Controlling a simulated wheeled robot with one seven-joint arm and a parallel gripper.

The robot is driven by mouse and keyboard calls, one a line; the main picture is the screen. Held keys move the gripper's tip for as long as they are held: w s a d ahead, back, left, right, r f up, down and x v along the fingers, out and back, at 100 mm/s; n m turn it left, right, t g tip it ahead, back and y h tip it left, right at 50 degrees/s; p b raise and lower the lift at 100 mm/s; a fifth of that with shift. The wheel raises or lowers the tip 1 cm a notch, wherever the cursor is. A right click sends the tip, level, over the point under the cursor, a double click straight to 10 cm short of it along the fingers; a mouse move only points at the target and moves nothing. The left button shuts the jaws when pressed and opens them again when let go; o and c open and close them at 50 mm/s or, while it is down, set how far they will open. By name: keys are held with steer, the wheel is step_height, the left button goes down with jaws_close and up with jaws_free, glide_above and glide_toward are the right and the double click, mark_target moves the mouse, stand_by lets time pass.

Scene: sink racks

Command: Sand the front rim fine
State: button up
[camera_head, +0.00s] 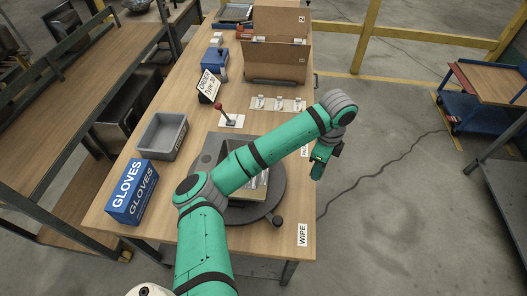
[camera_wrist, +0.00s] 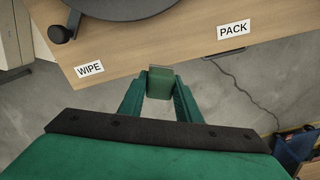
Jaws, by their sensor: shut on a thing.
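A grey sink (camera_head: 211,156) sits on a dark round turntable (camera_head: 276,186) on the wooden bench. My green arm crosses in front and hides much of the sink, including most of its rim. The turntable's edge (camera_wrist: 125,6) shows at the top of the wrist view. My gripper (camera_head: 318,167) is out past the bench's right edge, apart from the sink. In the wrist view my gripper (camera_wrist: 160,88) is shut on a small green block (camera_wrist: 160,78), held between the two fingertips over the floor.
A grey bin (camera_head: 162,137) and a blue gloves box (camera_head: 132,192) stand left of the turntable. A strip with several small pieces (camera_head: 280,104), a red-handled tool (camera_head: 222,111), an order sign (camera_head: 207,86) and a cardboard box (camera_head: 276,60) lie farther back. WIPE (camera_wrist: 89,69) and PACK (camera_wrist: 233,29) labels mark the bench edge.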

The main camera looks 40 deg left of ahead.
steer(key=s+a+r+m, duration=1)
steer(key=s+r+m, duration=0.3)
steer(key=s+r, duration=0.25)
steer(key=shift+s+a+f, duration=0.1)
steer(key=shift+a+f, duration=0.05)
steer(key=shift+f, duration=1.15)
steer(key=shift+a+f, duration=0.1)
steer(key=shift+f, duration=1.2)
